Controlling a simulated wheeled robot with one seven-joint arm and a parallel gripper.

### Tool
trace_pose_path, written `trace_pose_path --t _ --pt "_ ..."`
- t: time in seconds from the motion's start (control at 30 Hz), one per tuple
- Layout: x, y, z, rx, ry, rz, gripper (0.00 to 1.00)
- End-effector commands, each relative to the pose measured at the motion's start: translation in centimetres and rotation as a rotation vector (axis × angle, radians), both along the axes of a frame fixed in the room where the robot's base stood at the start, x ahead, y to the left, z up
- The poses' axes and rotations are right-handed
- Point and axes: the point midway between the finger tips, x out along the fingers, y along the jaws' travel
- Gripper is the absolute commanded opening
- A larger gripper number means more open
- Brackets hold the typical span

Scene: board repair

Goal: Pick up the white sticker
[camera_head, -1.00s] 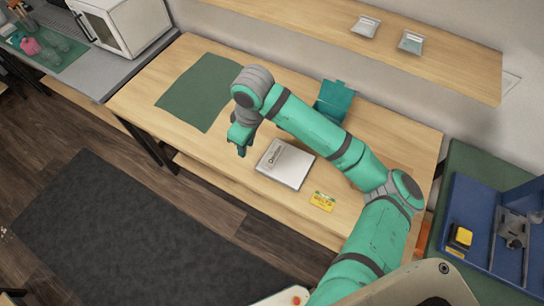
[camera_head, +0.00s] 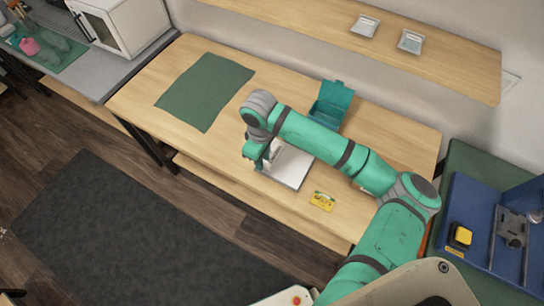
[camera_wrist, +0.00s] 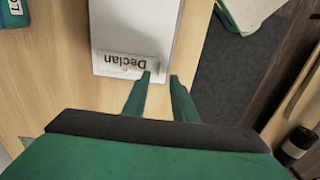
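A pale sticker (camera_wrist: 115,64) with the dark name "Declan" lies along one end of a flat silver-white case (camera_wrist: 135,22) in the wrist view. The case (camera_head: 293,168) lies on the wooden table in the head view, partly hidden by my arm. My gripper (camera_wrist: 160,77) is open and empty, with a gap between its two fingers. The left fingertip overlaps the sticker's right end in the picture; I cannot tell whether it touches. The right fingertip is by the case's edge. In the head view my gripper (camera_head: 257,158) is at the case's left side.
A yellow card or packet (camera_head: 322,201) lies in front of the case. An open teal box (camera_head: 331,104) stands behind my arm. A green mat (camera_head: 205,90) lies on the left of the table (camera_head: 150,75). A shelf (camera_head: 455,60) with two small packets runs above the back.

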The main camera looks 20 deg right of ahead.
Motion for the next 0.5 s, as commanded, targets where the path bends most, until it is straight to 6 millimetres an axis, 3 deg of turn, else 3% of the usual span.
trace_pose_path --t 0.2,0.43,0.47,0.5 --pt "0.0 -0.2 -2.2 -0.001 0.001 -0.004 0.25" --pt "0.0 -0.2 -2.3 -0.001 -0.001 -0.004 0.25" --pt "0.0 -0.2 -2.3 -0.001 -0.001 -0.004 0.23" --pt "0.0 -0.2 -2.3 -0.001 -0.001 -0.004 0.13"
